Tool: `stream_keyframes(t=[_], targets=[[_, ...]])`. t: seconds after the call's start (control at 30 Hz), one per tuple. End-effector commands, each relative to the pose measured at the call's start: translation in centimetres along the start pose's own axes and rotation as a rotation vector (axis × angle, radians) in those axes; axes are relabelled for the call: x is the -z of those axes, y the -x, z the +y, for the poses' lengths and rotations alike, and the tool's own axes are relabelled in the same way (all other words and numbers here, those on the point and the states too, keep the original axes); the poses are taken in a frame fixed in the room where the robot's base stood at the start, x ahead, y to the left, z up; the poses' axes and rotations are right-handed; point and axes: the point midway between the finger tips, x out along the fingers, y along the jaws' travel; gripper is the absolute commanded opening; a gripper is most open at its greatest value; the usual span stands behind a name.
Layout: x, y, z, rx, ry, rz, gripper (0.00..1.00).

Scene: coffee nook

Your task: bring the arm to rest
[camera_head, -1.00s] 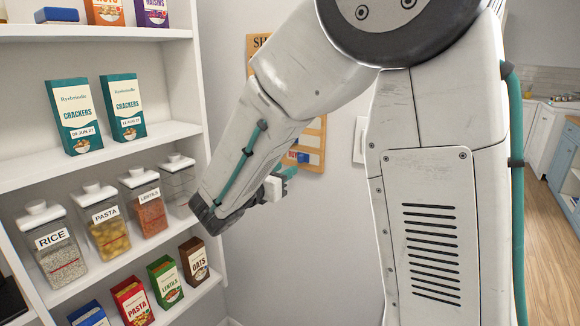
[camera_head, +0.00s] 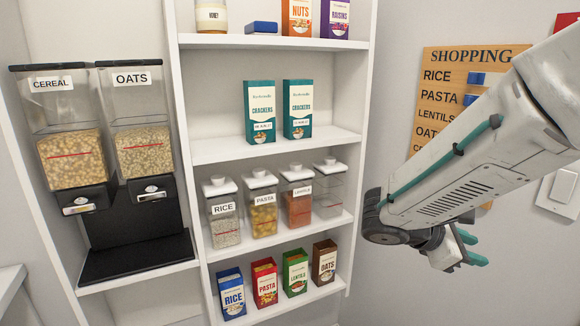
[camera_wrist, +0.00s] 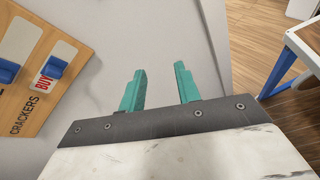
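My gripper (camera_head: 474,248) hangs in front of the wall at the right in the head view, below the shopping board. Its two teal fingers also show in the wrist view (camera_wrist: 160,87). They stand apart with nothing between them, only plain wall behind. My arm reaches in from the right edge and hides part of the board. The gripper appears clear of the shelves, and I see no contact with the wall.
A white shelf unit (camera_head: 188,130) holds crackers, labelled jars and several food boxes. Cereal and oats dispensers (camera_head: 70,130) stand left. The wooden shopping board (camera_head: 432,75) has blue sliders. The wrist view shows wooden floor (camera_wrist: 255,35) and a blue-legged table (camera_wrist: 283,70) at right.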

Motion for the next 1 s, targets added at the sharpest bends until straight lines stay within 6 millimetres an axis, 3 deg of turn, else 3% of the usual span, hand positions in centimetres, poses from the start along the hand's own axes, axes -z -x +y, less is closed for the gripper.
stream_keyframes(t=[0.1, 0.2, 0.4, 0.63, 0.8, 1.0], targets=[[-1.3, 0.6, -6.0, 0.25, -0.276, 0.155, 0.33], [-1.7, 2.1, -10.2, 0.456, -0.501, 0.277, 0.33], [-2.1, 6.8, -15.6, 0.807, -0.88, 0.502, 0.33], [-3.8, 10.3, -17.8, 0.987, -1.109, 0.699, 0.33], [-5.1, 10.4, -17.9, 0.968, -1.168, 0.737, 0.33], [-5.3, 10.3, -17.9, 0.967, -1.178, 0.737, 0.33]])
